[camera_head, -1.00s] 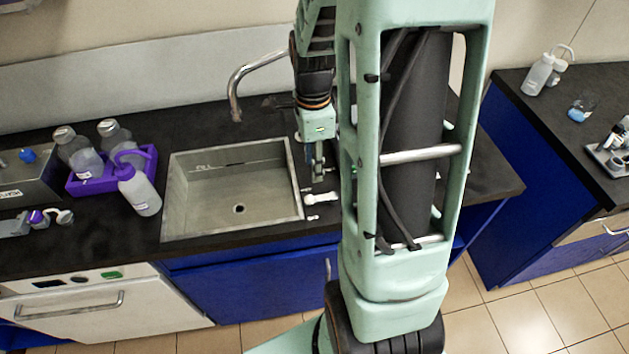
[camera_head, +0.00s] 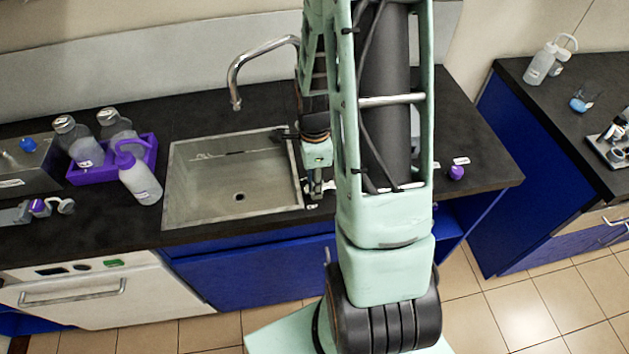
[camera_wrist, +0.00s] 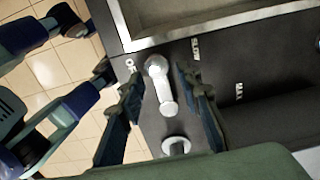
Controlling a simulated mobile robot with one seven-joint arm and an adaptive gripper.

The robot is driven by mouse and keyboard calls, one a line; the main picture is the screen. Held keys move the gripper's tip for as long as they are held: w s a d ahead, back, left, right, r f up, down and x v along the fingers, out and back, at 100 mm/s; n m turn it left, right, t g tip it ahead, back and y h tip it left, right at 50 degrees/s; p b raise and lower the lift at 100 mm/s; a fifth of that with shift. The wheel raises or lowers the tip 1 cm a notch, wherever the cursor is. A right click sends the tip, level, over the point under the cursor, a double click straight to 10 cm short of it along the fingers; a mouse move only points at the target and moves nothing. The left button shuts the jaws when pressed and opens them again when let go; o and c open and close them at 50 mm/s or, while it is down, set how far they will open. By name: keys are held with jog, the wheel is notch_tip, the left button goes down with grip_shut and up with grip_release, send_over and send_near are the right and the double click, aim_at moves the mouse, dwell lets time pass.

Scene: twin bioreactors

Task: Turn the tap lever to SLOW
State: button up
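The tap lever (camera_wrist: 164,88) is a pale bar with a round knob at its far end. A round, stemmed fitting (camera_wrist: 175,146) is at its near end, in the wrist view. The knob shows between the "0" mark (camera_wrist: 130,63) and the "SLOW" mark (camera_wrist: 196,48). A third label (camera_wrist: 239,91), hard to read, is farther right. My gripper (camera_wrist: 157,84) is open, with one finger on each side of the lever; gaps show on both sides. In the head view my gripper (camera_head: 315,187) is at the sink's right edge and the lever is mostly hidden.
The sink (camera_head: 235,222) lies left of my gripper, with the curved faucet (camera_head: 235,80) behind it. A purple tray (camera_head: 95,177) with bottles and a wash bottle (camera_head: 138,182) stand farther left. A small purple object (camera_head: 456,172) is on the counter at right.

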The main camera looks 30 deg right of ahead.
jog(key=shift+f, duration=0.1)
jog(key=shift+c, duration=0.4)
grip_shut()
jog(key=shift+w+m, duration=0.15)
jog(key=shift+m, duration=0.15)
jog(key=shift+w+d+m+b, duration=0.15)
jog(key=shift+w+m+b, duration=0.25)
jog(key=shift+m+b, duration=0.3)
jog(key=shift+w+d+m+p, duration=0.2)
jog(key=shift+w+m, duration=0.05)
jog(key=shift+m, duration=0.55)
jog(key=shift+w+d+m+p, duration=0.2)
jog(key=shift+d+m+p, duration=0.05)
jog(key=shift+m, duration=0.55)
jog(key=shift+w+d+m+p, duration=0.2)
jog(key=shift+w+m, duration=0.05)
jog(key=shift+m, duration=0.55)
jog(key=shift+o, duration=0.4)
grip_release()
